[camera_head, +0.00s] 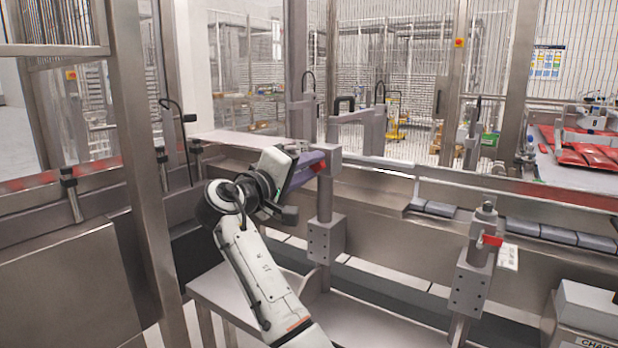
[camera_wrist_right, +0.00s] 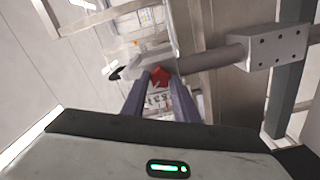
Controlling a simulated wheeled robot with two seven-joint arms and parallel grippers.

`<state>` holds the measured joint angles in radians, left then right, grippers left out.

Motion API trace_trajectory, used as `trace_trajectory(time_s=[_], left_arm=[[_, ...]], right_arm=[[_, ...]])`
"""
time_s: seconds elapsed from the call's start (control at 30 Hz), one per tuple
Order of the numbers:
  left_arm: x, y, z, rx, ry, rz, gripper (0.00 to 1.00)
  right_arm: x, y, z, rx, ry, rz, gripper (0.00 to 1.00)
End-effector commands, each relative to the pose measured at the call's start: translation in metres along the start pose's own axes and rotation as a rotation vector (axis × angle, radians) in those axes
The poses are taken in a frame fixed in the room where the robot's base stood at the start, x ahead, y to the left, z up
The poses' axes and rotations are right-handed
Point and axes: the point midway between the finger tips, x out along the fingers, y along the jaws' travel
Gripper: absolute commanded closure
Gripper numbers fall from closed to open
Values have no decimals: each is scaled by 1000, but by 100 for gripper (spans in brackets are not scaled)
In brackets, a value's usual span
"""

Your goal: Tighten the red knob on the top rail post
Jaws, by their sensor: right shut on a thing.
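The red knob (camera_head: 318,167) sits at the top of an upright grey post (camera_head: 325,200), partly covered by my right gripper (camera_head: 314,162). In the right wrist view the red star-shaped knob (camera_wrist_right: 160,74) shows between the tips of the two purple fingers of my right gripper (camera_wrist_right: 159,80). The gripper is shut on the knob, reaching it from the left in the head view. The post (camera_wrist_right: 212,60) runs off to the right in the wrist view. My left gripper is not in view.
A second post with a red handle (camera_head: 492,240) stands at right. Dark grey blocks (camera_head: 433,208) line the conveyor behind. A steel frame upright (camera_head: 140,170) stands left of my arm. A white box (camera_head: 590,310) is at lower right. Red packs (camera_head: 575,150) lie at far right.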

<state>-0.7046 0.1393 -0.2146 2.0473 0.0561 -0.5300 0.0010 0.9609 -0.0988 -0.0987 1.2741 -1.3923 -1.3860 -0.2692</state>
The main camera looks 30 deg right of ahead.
Motion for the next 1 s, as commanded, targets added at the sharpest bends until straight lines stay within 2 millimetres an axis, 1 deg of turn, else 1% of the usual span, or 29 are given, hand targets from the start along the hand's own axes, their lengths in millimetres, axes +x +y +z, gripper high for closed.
trace_trajectory(time_s=[0.03,0.17,0.5,0.83,1.0], left_arm=[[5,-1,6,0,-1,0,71],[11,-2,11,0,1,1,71],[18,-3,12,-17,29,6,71],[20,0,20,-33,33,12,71],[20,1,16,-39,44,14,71]], right_arm=[[0,-4,2,47,-2,-2,96],[0,-4,2,170,-2,-2,96],[-1,-3,2,469,-2,-2,96],[0,-2,1,658,-3,-2,96],[0,-1,1,705,-3,-2,96]])
